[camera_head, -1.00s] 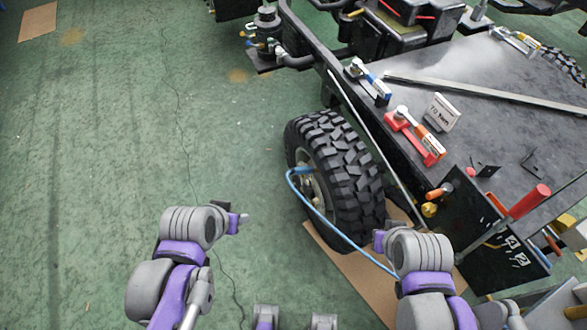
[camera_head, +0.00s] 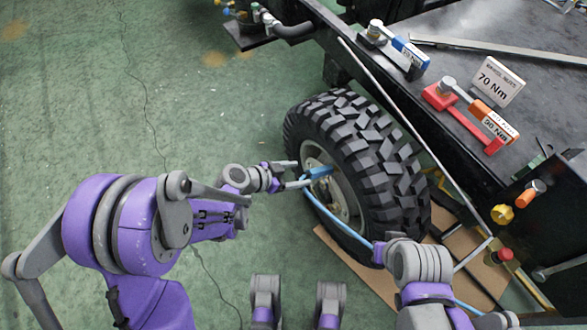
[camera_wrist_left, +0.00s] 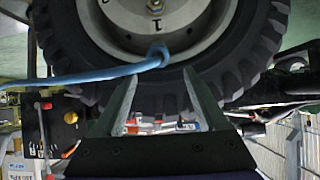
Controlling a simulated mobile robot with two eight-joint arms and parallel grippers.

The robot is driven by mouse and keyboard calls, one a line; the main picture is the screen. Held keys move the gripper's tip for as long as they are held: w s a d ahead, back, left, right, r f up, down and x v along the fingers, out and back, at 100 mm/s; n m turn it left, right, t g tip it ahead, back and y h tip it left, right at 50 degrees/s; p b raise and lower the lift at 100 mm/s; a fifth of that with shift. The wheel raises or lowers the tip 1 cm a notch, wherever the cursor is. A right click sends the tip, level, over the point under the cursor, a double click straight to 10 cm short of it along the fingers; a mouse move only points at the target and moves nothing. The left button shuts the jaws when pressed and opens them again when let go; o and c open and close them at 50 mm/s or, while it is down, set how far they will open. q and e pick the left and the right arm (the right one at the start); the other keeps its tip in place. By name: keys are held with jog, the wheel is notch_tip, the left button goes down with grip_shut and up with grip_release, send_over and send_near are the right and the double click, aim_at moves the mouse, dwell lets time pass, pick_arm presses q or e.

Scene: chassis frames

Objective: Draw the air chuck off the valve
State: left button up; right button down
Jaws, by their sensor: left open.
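The blue air chuck (camera_head: 319,172) sits at the wheel's rim, with its blue hose (camera_head: 334,220) curving down towards my right arm. In the left wrist view the chuck (camera_wrist_left: 158,54) is at the rim's lower edge, with the hose running off left. The valve under it is hidden. My left gripper (camera_head: 297,175) is open, its fingers pointing at the chuck from the left. In the left wrist view the open, empty fingers (camera_wrist_left: 163,95) straddle the line to the chuck, which lies beyond their tips. My right gripper (camera_head: 378,252) is beside the tyre's lower edge near the hose; its jaws are unclear.
The black knobbly tyre (camera_head: 365,150) stands on a brown board (camera_head: 345,262) under the chassis. A thin rod (camera_head: 415,135) slants past the tyre. Torque wrenches and a 70 Nm sign (camera_head: 497,82) are on the dark deck. The green floor to the left is clear.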

aim_at(310, 172)
pick_arm(q)
jog(key=shift+w+d+f, duration=0.2)
jog(key=shift+d+f, duration=0.15)
jog(key=shift+d, duration=0.2)
jog(key=shift+b+x, duration=1.65)
jog(key=shift+x, duration=2)
jog(key=shift+w, duration=0.1)
grip_shut()
jog(key=shift+a+r, duration=0.15)
jog(key=shift+p+v, duration=0.85)
jog(key=shift+v, duration=1.5)
jog(key=p+v, duration=0.2)
jog(key=v, duration=0.4)
